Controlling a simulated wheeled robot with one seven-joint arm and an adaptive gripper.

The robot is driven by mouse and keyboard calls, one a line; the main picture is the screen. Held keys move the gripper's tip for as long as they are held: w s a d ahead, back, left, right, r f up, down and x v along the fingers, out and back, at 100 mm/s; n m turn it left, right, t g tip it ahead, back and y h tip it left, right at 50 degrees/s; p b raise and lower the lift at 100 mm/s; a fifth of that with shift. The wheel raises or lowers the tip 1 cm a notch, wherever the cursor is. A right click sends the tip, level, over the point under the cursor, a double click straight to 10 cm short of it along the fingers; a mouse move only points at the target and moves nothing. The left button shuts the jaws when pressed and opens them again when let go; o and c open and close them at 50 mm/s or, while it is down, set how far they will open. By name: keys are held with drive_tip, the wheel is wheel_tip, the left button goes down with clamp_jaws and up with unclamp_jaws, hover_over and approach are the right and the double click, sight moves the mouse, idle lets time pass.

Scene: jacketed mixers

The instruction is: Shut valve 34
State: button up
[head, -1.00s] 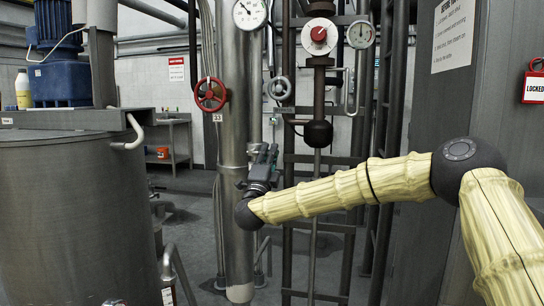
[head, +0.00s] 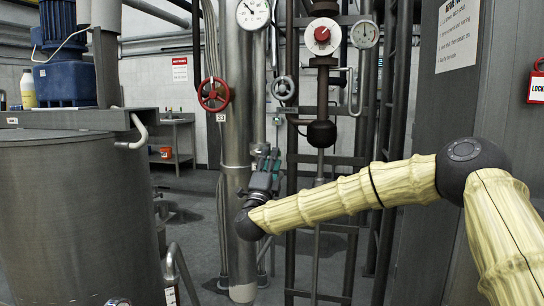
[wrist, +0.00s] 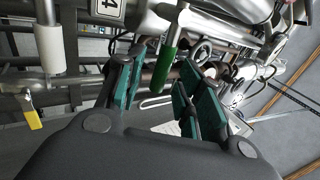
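A green lever handle (wrist: 168,62) shows in the wrist view, mounted on a metal pipe. A white tag (wrist: 107,9) ending in "4" is beside it, cut off by the top edge. My gripper (wrist: 160,85) is open. Its teal-padded fingers stand on either side of the green lever's lower end in the picture; I see no clear contact. In the head view my gripper (head: 268,160) is in front of the pipework, just right of the thick steel pipe. The green lever cannot be made out there.
A red handwheel (head: 213,94) tagged 33 is on the thick vertical pipe (head: 238,140). A grey handwheel (head: 284,88) is right of it. A yellow-ended lever (wrist: 33,115) is at left in the wrist view. A steel tank (head: 75,215) stands left, a grey cabinet (head: 440,110) right.

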drive_tip(key=v, duration=0.9)
drive_tip(key=shift+f, duration=0.1)
